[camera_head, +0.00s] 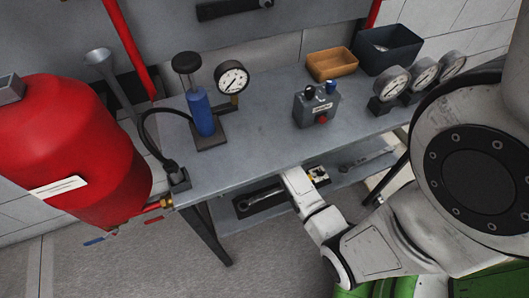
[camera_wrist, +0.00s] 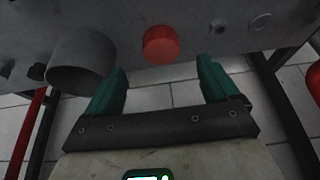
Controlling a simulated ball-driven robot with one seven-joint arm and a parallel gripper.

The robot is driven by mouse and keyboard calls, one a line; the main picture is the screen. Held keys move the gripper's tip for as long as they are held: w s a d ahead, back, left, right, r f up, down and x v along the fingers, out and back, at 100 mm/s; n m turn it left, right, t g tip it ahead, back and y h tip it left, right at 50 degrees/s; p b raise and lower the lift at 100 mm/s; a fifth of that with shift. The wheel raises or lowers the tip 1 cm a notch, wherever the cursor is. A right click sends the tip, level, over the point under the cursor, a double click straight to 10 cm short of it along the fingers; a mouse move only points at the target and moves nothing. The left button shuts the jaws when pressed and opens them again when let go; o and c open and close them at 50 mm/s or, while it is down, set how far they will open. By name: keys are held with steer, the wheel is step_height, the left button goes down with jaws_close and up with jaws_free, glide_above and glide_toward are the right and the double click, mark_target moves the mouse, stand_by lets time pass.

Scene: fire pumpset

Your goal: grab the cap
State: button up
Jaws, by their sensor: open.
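A round red cap-like piece (camera_wrist: 161,44) shows at the top middle of the wrist view, against a grey surface. I take it to be the cap. My gripper (camera_wrist: 162,68) is open, with one green finger to each side of the red piece in the picture and nothing held between them. The red piece appears just beyond the fingertips; I cannot tell the exact gap. In the head view my white arm reaches down to the bench's front edge, and the fingers cannot be made out. I cannot pick out the cap in that view.
A grey cylinder (camera_wrist: 82,62) stands close to the left finger. The bench (camera_head: 255,140) carries a blue cylinder (camera_head: 201,112), a control box (camera_head: 317,108), gauges (camera_head: 388,84) and bins. A large red tank (camera_head: 65,150) is at left. A lower shelf (camera_head: 350,180) holds tools.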

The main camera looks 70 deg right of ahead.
steer(key=shift+b+x, duration=1.45)
steer(key=shift+x, duration=2.35)
steer(key=shift+a, duration=0.2)
steer(key=c, duration=1.2)
